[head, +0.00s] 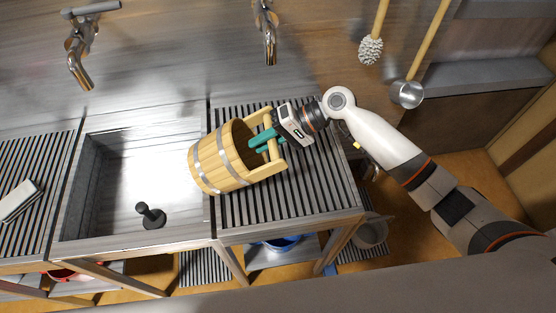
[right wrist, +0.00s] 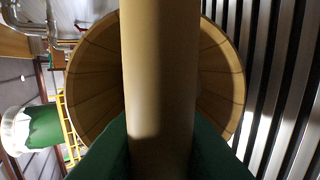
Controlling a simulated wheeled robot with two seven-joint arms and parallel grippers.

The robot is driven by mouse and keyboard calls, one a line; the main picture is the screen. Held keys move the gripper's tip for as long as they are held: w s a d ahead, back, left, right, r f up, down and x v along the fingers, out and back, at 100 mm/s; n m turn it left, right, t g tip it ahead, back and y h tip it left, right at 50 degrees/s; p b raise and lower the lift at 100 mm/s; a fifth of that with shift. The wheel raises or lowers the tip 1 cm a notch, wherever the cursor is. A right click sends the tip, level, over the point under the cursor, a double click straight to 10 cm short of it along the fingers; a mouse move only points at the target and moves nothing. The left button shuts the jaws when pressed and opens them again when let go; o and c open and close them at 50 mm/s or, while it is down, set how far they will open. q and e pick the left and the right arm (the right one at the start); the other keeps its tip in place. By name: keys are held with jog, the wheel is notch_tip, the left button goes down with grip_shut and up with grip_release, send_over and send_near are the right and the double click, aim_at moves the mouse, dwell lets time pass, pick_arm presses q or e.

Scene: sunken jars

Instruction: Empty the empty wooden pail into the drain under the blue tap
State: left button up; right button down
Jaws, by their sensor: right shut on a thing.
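The wooden pail (head: 222,162) has pale staves and grey metal hoops. It is tilted, with its mouth toward the right, above the slatted rack right of the sink; I cannot tell whether it touches the slats. My right gripper (head: 262,140) has teal fingers and is shut on the pail's handle bar. In the right wrist view the bar crosses the middle between the fingers (right wrist: 160,135), and the pail's inner staves (right wrist: 98,80) show no contents; the bar hides part. My left gripper is out of view.
One metal tap (head: 80,66) hangs over the sink; another (head: 267,35) is above the slatted rack (head: 315,190). No blue shows on either. A brush (head: 371,48) and a ladle (head: 407,94) hang at the back right.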

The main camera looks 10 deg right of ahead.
jog(key=d+f+y+b, duration=0.1)
jog(key=f+y+b, duration=0.1)
jog(key=b, duration=0.3)
jog(key=shift+d, duration=0.2)
jog(key=shift+d+f+b, duration=0.1)
jog(key=shift+f+b, duration=0.2)
jog(key=shift+b, duration=0.3)
jog(key=y+b, duration=0.1)
jog(key=d+f+y+b, duration=0.1)
jog(key=b, duration=0.3)
jog(key=shift+d+f+y, duration=0.15)
jog(key=shift+f+y, duration=0.15)
jog(key=shift+y, duration=0.1)
